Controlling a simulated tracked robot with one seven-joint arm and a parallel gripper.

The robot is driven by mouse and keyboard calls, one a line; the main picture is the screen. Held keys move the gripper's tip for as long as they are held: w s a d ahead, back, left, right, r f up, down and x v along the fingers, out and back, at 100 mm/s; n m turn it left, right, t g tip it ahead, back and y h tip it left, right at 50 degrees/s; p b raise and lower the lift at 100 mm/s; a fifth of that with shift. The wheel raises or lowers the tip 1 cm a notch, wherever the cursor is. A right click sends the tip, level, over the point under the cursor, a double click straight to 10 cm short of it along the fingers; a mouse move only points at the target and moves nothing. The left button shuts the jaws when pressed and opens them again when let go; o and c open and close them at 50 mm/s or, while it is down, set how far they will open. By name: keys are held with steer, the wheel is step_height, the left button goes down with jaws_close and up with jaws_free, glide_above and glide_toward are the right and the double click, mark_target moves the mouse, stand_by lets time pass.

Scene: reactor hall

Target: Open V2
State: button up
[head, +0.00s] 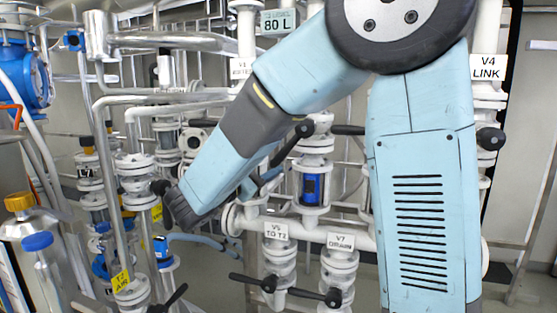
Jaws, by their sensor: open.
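No label that I can read as V2 is in view, so I cannot tell which valve it is. My arm crosses the middle of the head view and hides part of the pipework. Its forearm slants down to the left and ends in a dark wrist. My gripper fingers are not visible. A valve with a black lever (289,145) shows just right of the forearm, and its label is not visible.
Labels read V4 LINK (487,68), V7 DRAIN (340,242) and one ending TO T2 (276,231). Black levers (314,296) stick out at the lower middle. A partly hidden label (241,68) is near an 80 L sign (278,22). Dense pipes (170,40) surround the arm.

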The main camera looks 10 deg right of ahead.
steer(key=v, duration=0.8)
